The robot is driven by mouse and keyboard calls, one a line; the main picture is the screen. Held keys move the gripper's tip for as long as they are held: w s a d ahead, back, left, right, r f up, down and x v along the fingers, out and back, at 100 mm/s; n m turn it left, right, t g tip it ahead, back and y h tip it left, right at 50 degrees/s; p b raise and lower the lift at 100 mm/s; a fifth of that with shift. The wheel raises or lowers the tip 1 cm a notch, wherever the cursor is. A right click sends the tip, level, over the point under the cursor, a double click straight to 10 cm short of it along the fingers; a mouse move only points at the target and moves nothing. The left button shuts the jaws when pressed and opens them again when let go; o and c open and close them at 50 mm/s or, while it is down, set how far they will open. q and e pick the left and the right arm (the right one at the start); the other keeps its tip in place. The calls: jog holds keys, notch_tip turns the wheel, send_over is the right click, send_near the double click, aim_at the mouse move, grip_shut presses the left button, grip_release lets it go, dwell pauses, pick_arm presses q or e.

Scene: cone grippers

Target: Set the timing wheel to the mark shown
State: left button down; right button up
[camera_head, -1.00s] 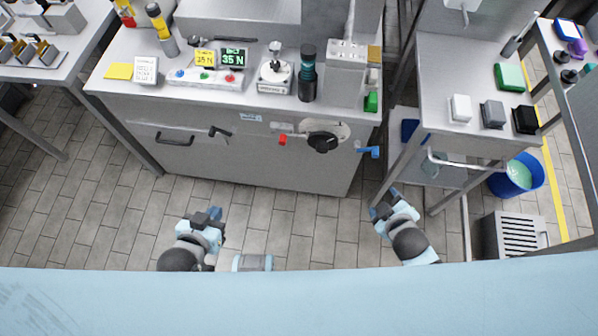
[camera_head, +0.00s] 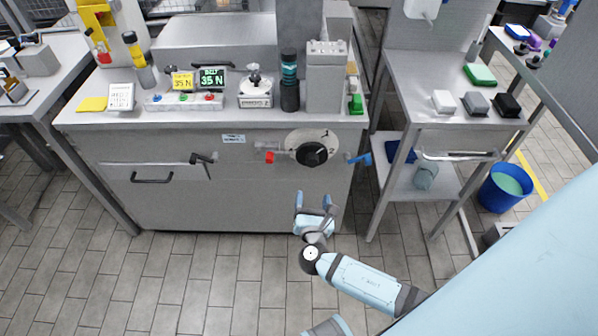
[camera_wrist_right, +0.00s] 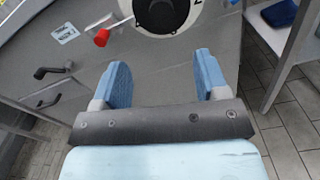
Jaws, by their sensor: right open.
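The timing wheel is a black knob (camera_head: 311,154) on a pale round dial plate (camera_head: 327,138) on the cabinet's front. A red-tipped lever (camera_head: 270,157) points left of it, and a blue handle (camera_head: 360,159) is to its right. My right gripper (camera_head: 314,201) is open and empty, below the wheel and apart from it. In the right wrist view, the open fingers (camera_wrist_right: 164,82) point toward the knob (camera_wrist_right: 160,10), which is cut off at the top edge. The dial's marks are too small to read. My left gripper is not in view.
The bench top holds a display reading 35 N (camera_head: 212,77), a yellow note (camera_head: 182,81), a white card (camera_head: 121,96) and a button strip (camera_head: 183,101). A black crank handle (camera_head: 203,158) sticks out from the cabinet's front. A side table (camera_head: 440,80) stands to the right.

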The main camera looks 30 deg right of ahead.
aim_at(312, 163)
jog(key=b+x, duration=0.1)
jog(key=x, duration=1.2)
jog(key=shift+d, duration=0.1)
jog(key=c, duration=0.9)
